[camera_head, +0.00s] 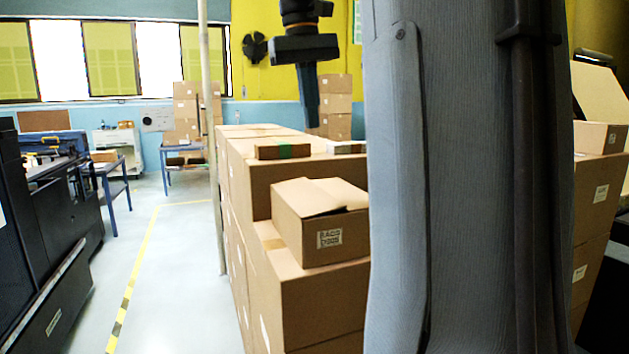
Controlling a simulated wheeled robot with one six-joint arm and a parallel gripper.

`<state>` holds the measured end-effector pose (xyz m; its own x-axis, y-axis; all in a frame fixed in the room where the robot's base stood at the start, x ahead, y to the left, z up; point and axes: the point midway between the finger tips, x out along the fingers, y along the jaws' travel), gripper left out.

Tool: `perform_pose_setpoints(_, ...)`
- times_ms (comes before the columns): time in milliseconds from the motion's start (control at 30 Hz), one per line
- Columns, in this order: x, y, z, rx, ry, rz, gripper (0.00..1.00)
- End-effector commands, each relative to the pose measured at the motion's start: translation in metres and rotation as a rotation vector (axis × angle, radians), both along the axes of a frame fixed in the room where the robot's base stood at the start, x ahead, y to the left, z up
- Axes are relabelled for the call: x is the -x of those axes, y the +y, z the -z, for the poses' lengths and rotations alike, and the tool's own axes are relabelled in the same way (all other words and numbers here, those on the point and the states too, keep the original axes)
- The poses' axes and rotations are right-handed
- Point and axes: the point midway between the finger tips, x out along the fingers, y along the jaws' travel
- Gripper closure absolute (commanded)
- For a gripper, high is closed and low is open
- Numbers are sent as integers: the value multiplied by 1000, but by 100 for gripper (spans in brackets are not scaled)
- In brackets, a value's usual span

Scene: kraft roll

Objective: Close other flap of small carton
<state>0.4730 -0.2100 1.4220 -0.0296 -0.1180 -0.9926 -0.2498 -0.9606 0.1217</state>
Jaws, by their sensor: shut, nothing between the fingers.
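The small carton (318,235) sits on top of a larger brown box in the middle of the view, with a printed label on its front face. One top flap (305,197) lies nearly flat over the opening, its edge slightly raised above a dark gap. The right side of the carton is hidden behind my own grey arm link. My gripper (312,120) hangs pointing down, above and behind the small carton in the picture. Its fingers are together and hold nothing. It is clear of the carton.
Large brown boxes (315,305) are stacked under and behind the small carton. A pale pole (206,80) stands left of the stack. Black machinery (60,220) is at far left, with open floor (165,270) between.

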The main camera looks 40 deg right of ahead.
Motion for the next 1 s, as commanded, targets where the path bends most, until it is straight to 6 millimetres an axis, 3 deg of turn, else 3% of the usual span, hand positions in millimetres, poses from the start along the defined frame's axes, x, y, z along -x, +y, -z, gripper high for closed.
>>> perform_pose_setpoints(600, 5, -12, 105, -2, 3, 1, 100)
perform_pose_setpoints(800, 5, -15, 126, 0, 2, 0, 100)
perform_pose_setpoints(1000, 5, -15, 133, 0, 1, 0, 100)
